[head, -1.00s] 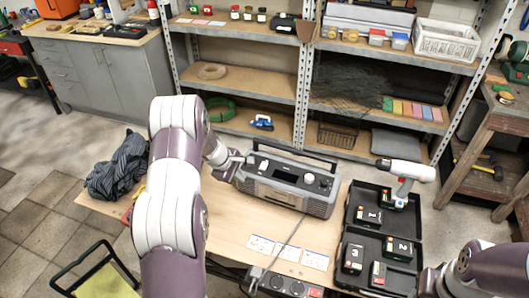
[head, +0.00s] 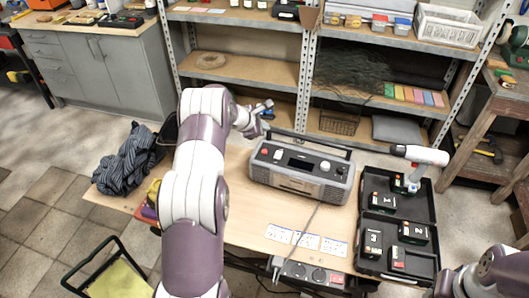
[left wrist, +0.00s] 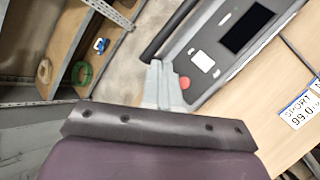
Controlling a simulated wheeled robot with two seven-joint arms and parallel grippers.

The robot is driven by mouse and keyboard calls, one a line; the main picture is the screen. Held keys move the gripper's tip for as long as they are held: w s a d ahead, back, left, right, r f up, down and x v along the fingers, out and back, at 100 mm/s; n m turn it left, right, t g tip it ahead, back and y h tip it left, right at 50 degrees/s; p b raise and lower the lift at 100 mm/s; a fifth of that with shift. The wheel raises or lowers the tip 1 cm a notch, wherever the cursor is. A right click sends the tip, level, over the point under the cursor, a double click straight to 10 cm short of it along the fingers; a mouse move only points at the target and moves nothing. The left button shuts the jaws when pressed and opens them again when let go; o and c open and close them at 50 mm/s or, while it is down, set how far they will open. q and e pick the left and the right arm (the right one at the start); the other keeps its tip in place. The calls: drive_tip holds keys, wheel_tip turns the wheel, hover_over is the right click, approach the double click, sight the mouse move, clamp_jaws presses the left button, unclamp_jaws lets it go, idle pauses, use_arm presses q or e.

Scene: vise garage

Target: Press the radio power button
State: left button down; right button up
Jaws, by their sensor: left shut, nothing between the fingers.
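The grey radio (head: 318,187) stands on the wooden table, with a dark display and several knobs and buttons on its top. A red round button sits at the left end of its top (head: 264,151); it also shows in the left wrist view (left wrist: 185,83). My left gripper (head: 266,108) is shut and empty, above and behind the radio's left end in the head view. In the left wrist view, its fingertips (left wrist: 161,66) appear just left of the red button; whether they touch the radio is unclear. My right arm enters at bottom right; its gripper is not visible.
A black open case (head: 432,258) with numbered battery packs and a white drill (head: 419,154) lies right of the radio. A dark cloth (head: 127,160) lies left. Shelves (head: 235,75) stand behind.

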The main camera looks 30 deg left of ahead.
sight(263, 153)
use_arm(q)
wheel_tip(263, 153, down, 8)
drive_tip(key=b, duration=0.5)
drive_tip(key=shift+r+b, duration=0.15)
drive_tip(key=shift+b, duration=0.2)
drive_tip(key=shift+f, duration=0.2)
drive_tip(key=shift+f+b, duration=0.1)
drive_tip(key=shift+b, duration=0.25)
idle(0.9)
drive_tip(key=shift+f+b, duration=0.3)
drive_tip(key=shift+b, duration=0.15)
drive_tip(key=shift+f+b, duration=0.45)
drive_tip(key=shift+b, duration=0.1)
idle(0.5)
idle(0.3)
drive_tip(key=shift+r+p, duration=0.6)
drive_tip(key=shift+r, duration=0.25)
